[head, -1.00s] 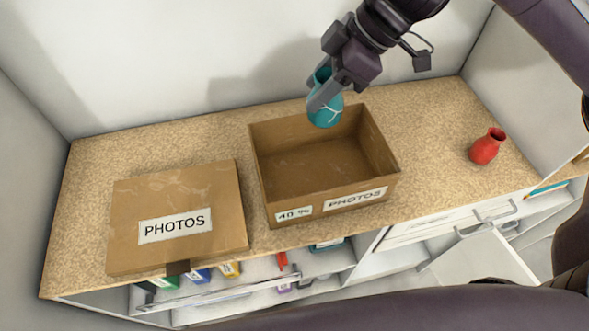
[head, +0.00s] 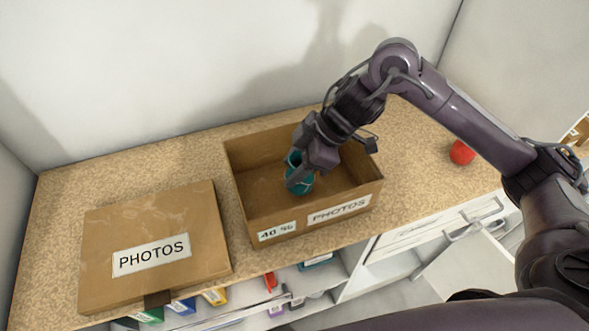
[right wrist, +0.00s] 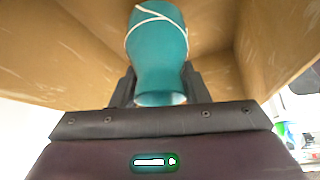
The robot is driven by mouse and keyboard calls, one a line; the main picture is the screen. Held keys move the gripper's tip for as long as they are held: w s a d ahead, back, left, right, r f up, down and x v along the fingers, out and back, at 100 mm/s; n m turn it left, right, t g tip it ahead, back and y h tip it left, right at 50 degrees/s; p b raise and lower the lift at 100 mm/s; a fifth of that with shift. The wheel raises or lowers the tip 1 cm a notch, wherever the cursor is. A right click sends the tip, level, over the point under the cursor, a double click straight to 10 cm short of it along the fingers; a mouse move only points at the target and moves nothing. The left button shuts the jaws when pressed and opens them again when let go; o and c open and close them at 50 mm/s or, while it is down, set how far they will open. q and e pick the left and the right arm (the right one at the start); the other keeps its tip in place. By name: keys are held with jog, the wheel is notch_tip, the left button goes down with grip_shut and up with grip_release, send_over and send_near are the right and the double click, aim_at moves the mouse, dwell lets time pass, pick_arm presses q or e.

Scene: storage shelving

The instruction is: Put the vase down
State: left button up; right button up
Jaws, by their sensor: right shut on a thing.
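The teal vase (head: 300,182) with white lines is inside the open cardboard box (head: 252,218) labelled PHOTOS. My right gripper (head: 296,176) reaches down into the box and is shut on the vase. The right wrist view shows the vase (right wrist: 157,50) between the two fingers, with the box walls (right wrist: 60,45) around it. I cannot tell whether the vase's base touches the box floor. My left gripper is not in view.
A closed cardboard box (head: 195,215) labelled PHOTOS lies left of the open box. A red vase (head: 461,152) stands to the right, partly behind my arm. Below the speckled counter (head: 60,220) are shelves with several coloured items and an open drawer or door.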

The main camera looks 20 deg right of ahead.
jog(key=shift+f, duration=0.75)
jog(key=shift+f, duration=0.15)
jog(key=o, duration=1.1)
jog(key=shift+d+r, duration=0.15)
jog(key=shift+r, duration=0.25)
jog(key=p+v, duration=0.1)
jog(key=v, duration=1)
jog(key=shift+s+d+r, duration=0.1)
jog(key=shift+d+r, duration=0.05)
